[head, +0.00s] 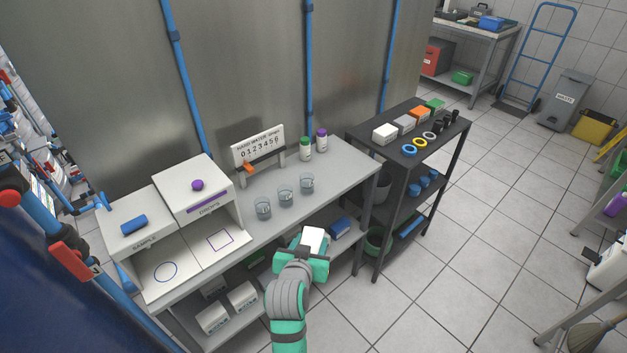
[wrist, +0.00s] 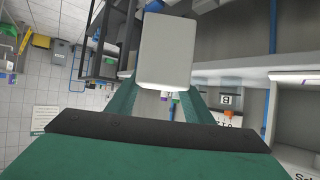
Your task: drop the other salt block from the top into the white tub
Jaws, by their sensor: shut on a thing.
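My gripper (head: 303,262) is in front of the grey bench, in the lower middle of the head view. It is shut on a white salt block (head: 313,239). The wrist view shows the block's pale face (wrist: 166,52) between the green fingers (wrist: 160,100), held clear of any surface. A similar white block (head: 385,133) sits on top of the dark rack at the right. Two white labelled containers (head: 212,318) (head: 242,296) stand on the bench's lower shelf. I cannot tell whether either is the white tub.
The grey bench (head: 335,165) carries three glass beakers (head: 285,197), two capped bottles (head: 305,149) and white sample boxes (head: 197,196). The dark rack (head: 440,142) holds grey, orange and green blocks and several rings. A blue item (head: 341,229) lies under the bench.

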